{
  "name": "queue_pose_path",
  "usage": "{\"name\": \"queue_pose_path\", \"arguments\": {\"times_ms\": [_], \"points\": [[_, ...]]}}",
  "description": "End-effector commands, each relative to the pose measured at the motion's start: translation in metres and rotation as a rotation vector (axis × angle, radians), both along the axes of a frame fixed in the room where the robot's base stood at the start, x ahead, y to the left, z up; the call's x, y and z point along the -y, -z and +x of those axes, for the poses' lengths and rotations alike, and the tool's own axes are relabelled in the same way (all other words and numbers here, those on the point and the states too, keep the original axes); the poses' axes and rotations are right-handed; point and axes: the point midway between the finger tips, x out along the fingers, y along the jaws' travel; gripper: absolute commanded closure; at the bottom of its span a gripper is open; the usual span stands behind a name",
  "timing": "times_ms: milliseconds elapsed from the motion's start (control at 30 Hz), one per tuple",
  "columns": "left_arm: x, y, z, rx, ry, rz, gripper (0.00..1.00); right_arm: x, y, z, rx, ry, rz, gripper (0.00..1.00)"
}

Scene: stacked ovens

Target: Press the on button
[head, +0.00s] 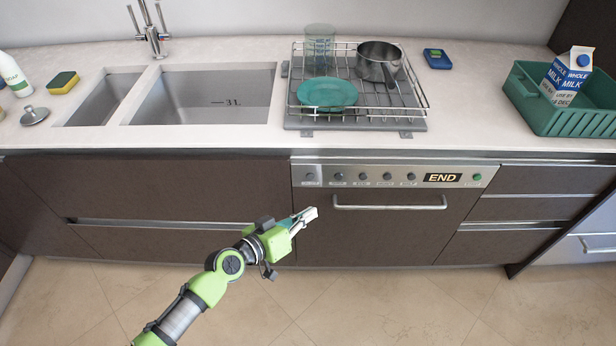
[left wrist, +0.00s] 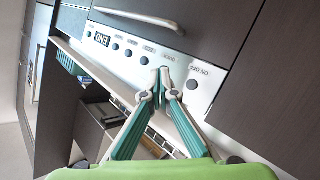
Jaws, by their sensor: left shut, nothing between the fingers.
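The control panel of the built-in appliance (head: 400,177) runs along the top of its dark door. A round on/off button (head: 310,176) sits at the panel's left end; it also shows in the left wrist view (left wrist: 192,84), near the lettering "ON/OFF". My left gripper (head: 311,213) is shut and empty, below the button in the head view. In the left wrist view the fingertips (left wrist: 164,72) meet in front of the panel, a little left of the button. I cannot tell whether they touch it. My right gripper is not in view.
More buttons (head: 363,176) line the panel, with a display (head: 442,178) reading "END" and a green button (head: 477,177) on the right. The door handle (head: 390,207) juts out below. A dish rack (head: 355,100) and a green crate (head: 560,110) stand on the counter above.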

Motion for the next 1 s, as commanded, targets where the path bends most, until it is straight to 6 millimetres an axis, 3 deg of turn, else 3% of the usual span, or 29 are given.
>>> {"name": "queue_pose_path", "arguments": {"times_ms": [233, 700, 1000], "points": [[0.000, 0.001, 0.014, 0.002, -0.002, -0.001, 1.00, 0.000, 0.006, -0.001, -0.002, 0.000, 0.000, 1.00], [0.000, 0.004, 0.076, 0.003, -0.001, 0.001, 1.00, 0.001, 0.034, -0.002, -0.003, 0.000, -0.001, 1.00], [0.000, 0.001, 0.088, -0.001, -0.001, 0.000, 1.00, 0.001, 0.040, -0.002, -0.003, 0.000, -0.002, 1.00]]}}
